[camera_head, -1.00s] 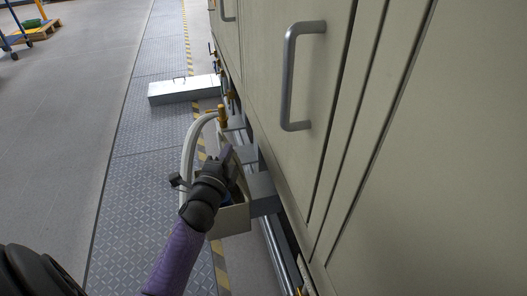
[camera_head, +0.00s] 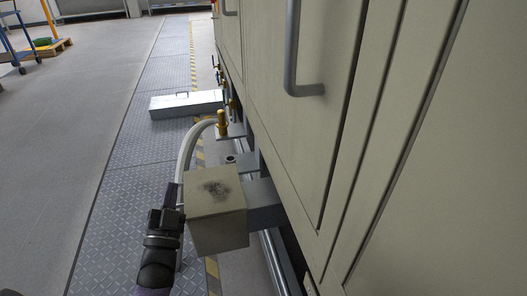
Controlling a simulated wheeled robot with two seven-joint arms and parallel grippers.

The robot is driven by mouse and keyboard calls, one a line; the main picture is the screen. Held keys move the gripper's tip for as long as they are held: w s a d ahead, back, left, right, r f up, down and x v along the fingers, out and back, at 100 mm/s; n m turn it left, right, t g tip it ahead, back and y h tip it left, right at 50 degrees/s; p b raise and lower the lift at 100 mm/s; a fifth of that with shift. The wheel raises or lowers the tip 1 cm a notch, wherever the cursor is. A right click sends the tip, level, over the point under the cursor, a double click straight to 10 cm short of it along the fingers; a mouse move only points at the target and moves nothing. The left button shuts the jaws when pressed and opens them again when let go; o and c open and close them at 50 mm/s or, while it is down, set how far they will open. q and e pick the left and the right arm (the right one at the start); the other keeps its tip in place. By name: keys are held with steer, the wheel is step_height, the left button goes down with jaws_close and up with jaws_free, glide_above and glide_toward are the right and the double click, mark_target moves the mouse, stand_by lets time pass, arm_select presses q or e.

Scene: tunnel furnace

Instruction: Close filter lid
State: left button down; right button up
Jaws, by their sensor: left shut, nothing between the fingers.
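The filter box (camera_head: 220,238) is a small beige box mounted low beside the machine on a grey bracket. Its lid (camera_head: 212,192) lies flat across the top, with a dark sooty smudge in the middle, and no opening into the box shows. My left gripper (camera_head: 174,194) is at the left side of the box, close to the lid's left edge. It is shut and holds nothing; whether it touches the box I cannot tell. My right gripper is not in view.
A pale hose (camera_head: 187,150) curves from a brass fitting (camera_head: 222,122) down behind my gripper. The beige machine wall with a door handle (camera_head: 290,60) fills the right. A silver case (camera_head: 187,104) lies on the walkway plates (camera_head: 115,185).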

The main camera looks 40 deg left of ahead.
arm_select(q)
steer(key=f+n+b, duration=0.1)
steer(key=f+n+y+b, duration=0.1)
steer(key=f, duration=0.1)
steer(key=s+f+n+g+y+b, duration=0.1)
steer(key=f, duration=0.1)
steer(key=shift+a+f+n, duration=0.25)
steer(key=shift+a+n, duration=0.05)
steer(key=shift+a, duration=0.05)
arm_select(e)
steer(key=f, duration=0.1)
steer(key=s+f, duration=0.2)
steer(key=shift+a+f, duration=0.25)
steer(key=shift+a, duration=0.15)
arm_select(q)
steer(key=shift+f, duration=0.1)
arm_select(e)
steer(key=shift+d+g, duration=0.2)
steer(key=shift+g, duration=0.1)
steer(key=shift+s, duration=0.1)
